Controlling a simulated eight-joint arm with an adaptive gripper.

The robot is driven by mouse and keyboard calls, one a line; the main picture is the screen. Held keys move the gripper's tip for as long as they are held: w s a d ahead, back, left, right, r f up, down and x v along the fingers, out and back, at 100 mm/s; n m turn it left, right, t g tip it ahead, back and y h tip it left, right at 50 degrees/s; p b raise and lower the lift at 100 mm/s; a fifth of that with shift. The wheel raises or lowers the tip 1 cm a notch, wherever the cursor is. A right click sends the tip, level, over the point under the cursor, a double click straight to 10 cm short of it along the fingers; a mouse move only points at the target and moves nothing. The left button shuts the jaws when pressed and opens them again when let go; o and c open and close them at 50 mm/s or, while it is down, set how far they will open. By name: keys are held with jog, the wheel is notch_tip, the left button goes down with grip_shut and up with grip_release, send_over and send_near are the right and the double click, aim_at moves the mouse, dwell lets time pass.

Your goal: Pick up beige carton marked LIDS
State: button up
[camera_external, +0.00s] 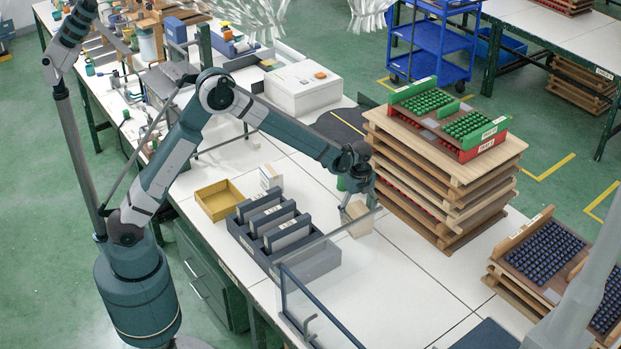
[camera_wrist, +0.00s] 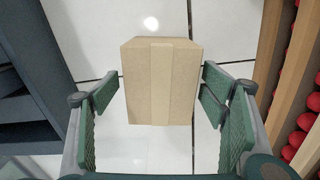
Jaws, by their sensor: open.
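A beige carton (camera_wrist: 160,88) stands on the white tabletop in the middle of the wrist view, with a tape strip down its middle. I cannot read any marking on it. The carton also shows in the external view (camera_external: 358,223), partly hidden by my gripper. My gripper (camera_wrist: 158,94) is open, with one green-padded finger to the left of the carton and one to the right. A gap shows on each side, so the fingers seem apart from it. In the external view my gripper (camera_external: 355,203) is right at the carton.
A stack of wooden trays (camera_external: 440,175) stands close to the right of the carton, topped by green and red racks. A dark divided organizer (camera_external: 262,249) stands to the left. A yellow bin (camera_external: 219,201) and a clear panel are nearby. White tabletop in front is clear.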

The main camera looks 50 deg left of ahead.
jog(key=shift+d+f+b, duration=0.15)
jog(key=shift+f+b, duration=0.4)
jog(key=shift+f, duration=1.95)
jog(key=c, duration=1.2)
jog(key=shift+r+p, duration=0.9)
jog(key=shift+r, duration=4.15)
